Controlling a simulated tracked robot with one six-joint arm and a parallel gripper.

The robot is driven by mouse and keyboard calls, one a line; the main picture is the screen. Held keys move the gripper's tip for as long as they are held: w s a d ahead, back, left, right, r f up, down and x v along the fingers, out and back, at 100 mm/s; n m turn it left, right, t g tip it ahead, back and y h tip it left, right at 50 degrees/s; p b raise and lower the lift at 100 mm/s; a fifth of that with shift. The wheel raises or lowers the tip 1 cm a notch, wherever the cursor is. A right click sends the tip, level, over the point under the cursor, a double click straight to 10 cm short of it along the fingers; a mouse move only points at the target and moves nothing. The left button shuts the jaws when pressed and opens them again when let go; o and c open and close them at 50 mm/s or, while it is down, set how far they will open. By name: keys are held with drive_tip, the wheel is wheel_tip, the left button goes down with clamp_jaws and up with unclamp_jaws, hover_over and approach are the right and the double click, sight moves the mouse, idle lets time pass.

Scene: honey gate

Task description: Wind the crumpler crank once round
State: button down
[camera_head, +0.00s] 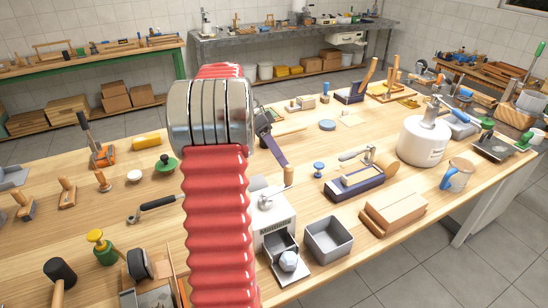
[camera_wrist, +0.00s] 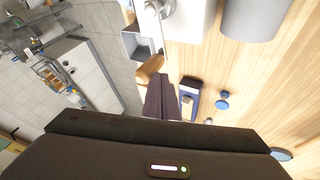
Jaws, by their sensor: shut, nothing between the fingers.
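The crumpler (camera_head: 273,222) is a pale grey box machine standing right of my arm, partly hidden by it. Its crank has a metal arm on top and an upright wooden handle (camera_head: 288,175). In the wrist view the wooden handle (camera_wrist: 150,68) lies just beyond my fingertips, with the metal crank arm (camera_wrist: 160,30) behind it. My gripper (camera_head: 281,161) is dark and shut, with nothing held. It also shows in the wrist view (camera_wrist: 161,80). Its tips are close to the top of the handle; I cannot tell whether they touch.
A tray with a crumpled ball (camera_head: 288,261) sits at the crumpler's front, beside an open grey bin (camera_head: 328,239). A blue knob (camera_head: 318,169) and a dark-based hand press (camera_head: 354,184) stand to the right. Wooden blocks (camera_head: 394,206) lie near the bench edge.

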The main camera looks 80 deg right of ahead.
drive_tip(key=s, duration=0.1)
drive_tip(key=s+a+m+y, duration=0.1)
drive_tip(key=shift+s+a+m+t, duration=0.3)
drive_tip(key=shift+s, duration=0.1)
drive_tip(key=s+a+m+t+y, duration=0.1)
drive_tip(key=s+a+m, duration=0.1)
drive_tip(key=a, duration=0.6)
drive_tip(key=shift+s+a+m+y, duration=0.25)
drive_tip(key=shift+a+m+y, duration=0.1)
drive_tip(key=shift+m, duration=0.25)
idle(0.3)
idle(1.3)
drive_tip(key=s+d+r, duration=0.3)
drive_tip(key=d+r, duration=0.5)
drive_tip(key=d, duration=0.1)
idle(0.5)
